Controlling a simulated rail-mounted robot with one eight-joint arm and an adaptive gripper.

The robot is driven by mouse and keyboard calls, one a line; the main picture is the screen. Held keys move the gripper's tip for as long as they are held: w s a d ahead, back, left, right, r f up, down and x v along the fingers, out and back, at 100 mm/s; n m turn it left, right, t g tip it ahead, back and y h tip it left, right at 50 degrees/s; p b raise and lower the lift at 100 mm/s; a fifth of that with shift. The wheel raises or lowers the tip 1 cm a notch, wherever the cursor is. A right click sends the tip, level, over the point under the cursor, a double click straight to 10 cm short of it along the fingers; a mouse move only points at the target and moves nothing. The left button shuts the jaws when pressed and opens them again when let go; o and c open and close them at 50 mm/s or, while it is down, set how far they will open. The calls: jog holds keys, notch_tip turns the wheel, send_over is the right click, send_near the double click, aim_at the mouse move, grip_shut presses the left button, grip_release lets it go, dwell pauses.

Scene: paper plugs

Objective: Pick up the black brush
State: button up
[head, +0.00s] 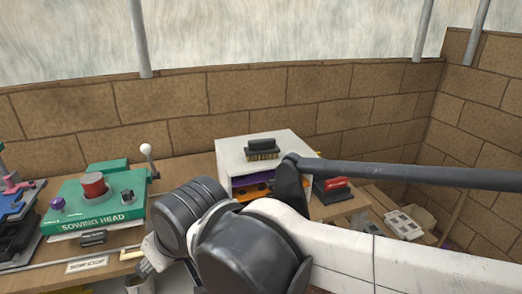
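The black brush (263,147) lies on top of a white box-like shelf unit (234,158) at the back of the workbench. It has a black handle above a row of tan bristles, which face down and towards me. Nothing touches the brush from above. My arm crosses the lower middle and right of the head view, in front of the shelf unit. No part of my arm touches the brush.
A green "SOWING HEAD" box (95,205) with a red knob stands at the left. A lever with a white ball (146,150) stands beside it. A dark bar (400,172) reaches in from the right near the shelf unit. A brick wall (250,92) closes off the back.

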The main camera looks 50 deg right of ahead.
jog(key=o, duration=1.5)
jog(key=shift+r, duration=0.1)
